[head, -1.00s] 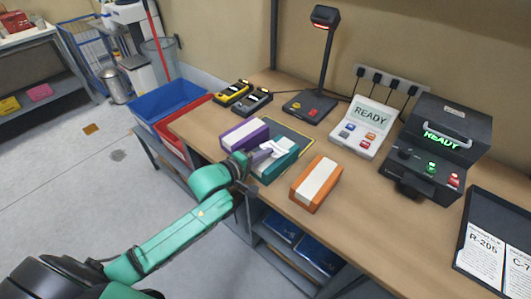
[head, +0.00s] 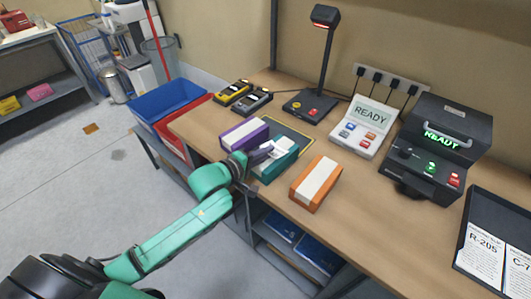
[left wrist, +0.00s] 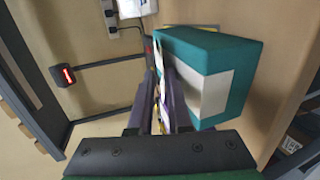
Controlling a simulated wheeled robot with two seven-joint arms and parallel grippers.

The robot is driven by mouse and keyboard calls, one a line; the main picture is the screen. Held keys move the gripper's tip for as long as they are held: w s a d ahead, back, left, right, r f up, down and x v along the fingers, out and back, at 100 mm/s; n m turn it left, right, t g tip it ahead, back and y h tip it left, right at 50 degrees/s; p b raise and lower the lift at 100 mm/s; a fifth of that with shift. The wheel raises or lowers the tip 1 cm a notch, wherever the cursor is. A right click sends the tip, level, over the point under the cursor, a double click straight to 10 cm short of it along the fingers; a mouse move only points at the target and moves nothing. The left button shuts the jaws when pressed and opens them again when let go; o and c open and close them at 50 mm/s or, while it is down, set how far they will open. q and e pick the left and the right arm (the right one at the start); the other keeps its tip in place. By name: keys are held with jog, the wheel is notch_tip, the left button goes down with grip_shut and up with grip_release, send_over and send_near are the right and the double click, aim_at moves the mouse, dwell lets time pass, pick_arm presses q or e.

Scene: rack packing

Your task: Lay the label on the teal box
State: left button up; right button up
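The teal box (head: 278,164) lies on the table between the purple box and the orange box. It has a white band on top, and its teal body and white band fill the upper right of the left wrist view (left wrist: 225,50). My left gripper (head: 264,154) is at the teal box, close over its left part. Its two purple fingers (left wrist: 160,85) are close together, with a thin white label (left wrist: 158,58) seen nearly edge-on between their tips. Whether the label touches the box is unclear. My right gripper is not in view.
A purple box (head: 244,134) stands just behind and left, an orange box (head: 315,183) to the right. Behind are a scanner stand (head: 308,106), a READY console (head: 365,127) and a black machine (head: 440,145). Blue and red bins (head: 166,98) sit off the left edge.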

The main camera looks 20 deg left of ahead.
pick_arm(q)
jog(key=shift+s+a+f+p, duration=0.15)
jog(key=shift+s+f+p, duration=0.05)
jog(key=shift+s+p, duration=0.25)
jog(key=shift+c, duration=0.3)
jog(key=shift+o, duration=0.3)
jog(key=shift+s+a+p, duration=0.2)
jog(key=shift+s+p, duration=0.3)
jog(key=shift+s+a+p, duration=0.2)
jog(key=shift+s+p, duration=0.25)
jog(key=shift+p, duration=0.05)
jog(key=shift+f, duration=0.1)
